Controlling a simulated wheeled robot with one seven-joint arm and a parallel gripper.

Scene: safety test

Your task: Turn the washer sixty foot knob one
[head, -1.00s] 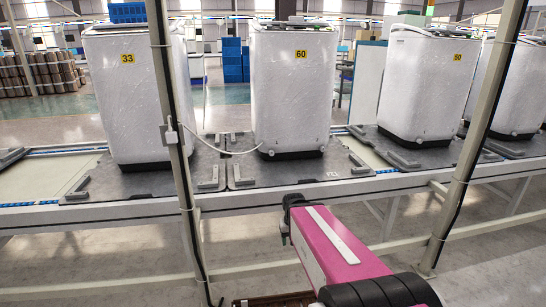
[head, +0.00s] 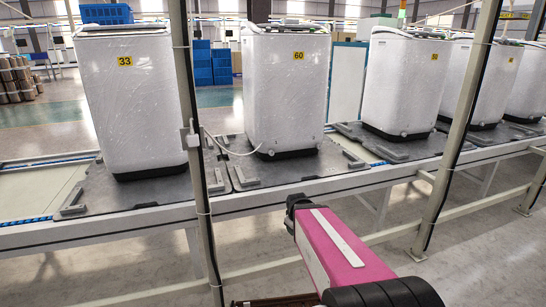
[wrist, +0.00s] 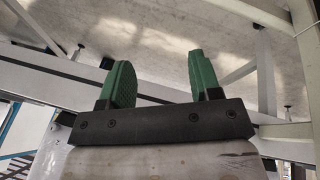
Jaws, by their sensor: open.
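The washer labelled 60 (head: 286,100) is white and stands upright on a dark pallet (head: 300,173) on the conveyor, right of the centre post. Its black base shows, with a small foot knob (head: 271,152) low on the front; details of the knob are too small to tell. The washer's foot is not clear there.
A washer labelled 33 (head: 128,100) stands to the left, and several more stand to the right. Upright posts (head: 196,150) and (head: 455,130) and the conveyor's front rail (head: 260,200) stand between me and the washers. A white hose (head: 228,148) runs to washer 60's foot.

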